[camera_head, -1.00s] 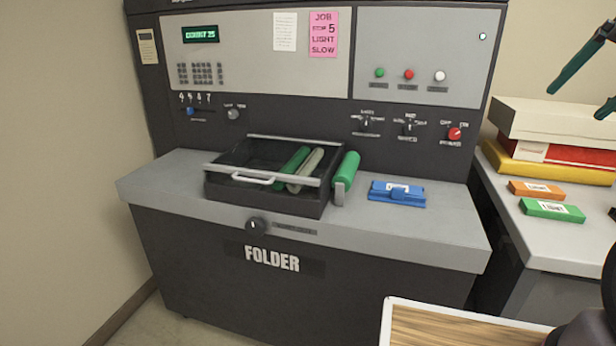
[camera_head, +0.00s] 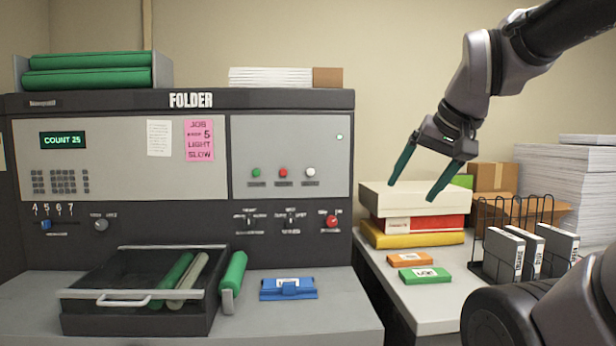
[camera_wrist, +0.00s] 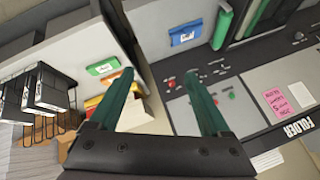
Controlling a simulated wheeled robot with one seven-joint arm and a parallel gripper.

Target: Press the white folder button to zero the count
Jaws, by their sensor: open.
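The white button (camera_head: 311,172) is the rightmost of three on the upper right panel of the dark folder (camera_head: 190,102), beside a red button (camera_head: 283,173) and a green one (camera_head: 256,173). In the wrist view the fingers (camera_wrist: 159,72) are apart; I cannot clearly pick out the white button there.
An open tray with rollers (camera_head: 140,315) and a blue block (camera_head: 288,288) sit on the folder's ledge. A red knob (camera_head: 332,222) is below the buttons. To the right, a side table (camera_head: 440,315) holds stacked boxes (camera_head: 415,200) and a wire rack (camera_head: 520,245).

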